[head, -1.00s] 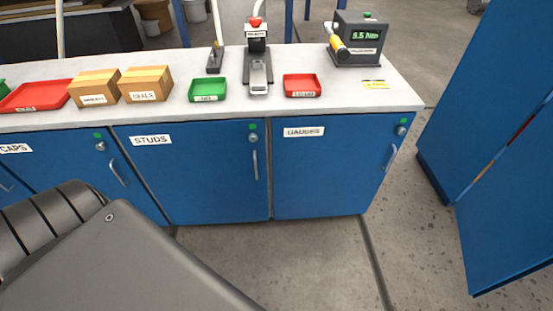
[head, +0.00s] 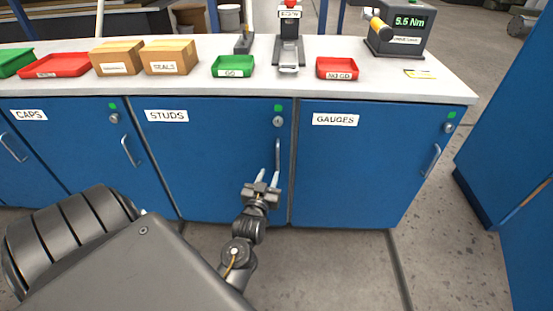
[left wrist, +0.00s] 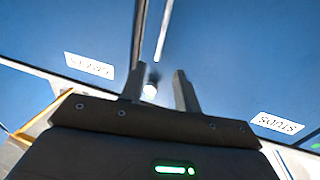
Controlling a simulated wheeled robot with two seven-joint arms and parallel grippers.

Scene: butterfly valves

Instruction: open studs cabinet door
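The studs cabinet door (head: 215,165) is blue, shut and labelled STUDS (head: 167,116). Its slim upright metal handle (head: 278,156) is near the right edge, below a round lock (head: 278,121) and a green square. My left gripper (head: 268,178) is in front of the door at the handle's lower end, fingers apart. In the left wrist view, turned upside down, the open gripper (left wrist: 158,82) has the handle (left wrist: 164,30) in line with the gap between its fingers. I cannot tell whether the fingers touch it. My right gripper is not in view.
The caps door (head: 80,150) is to the left and the gauges door (head: 360,170) to the right, both shut. The worktop (head: 200,84) above carries boxes, trays and a torque tester (head: 400,30). A blue cabinet (head: 515,150) stands at far right. Floor in front is clear.

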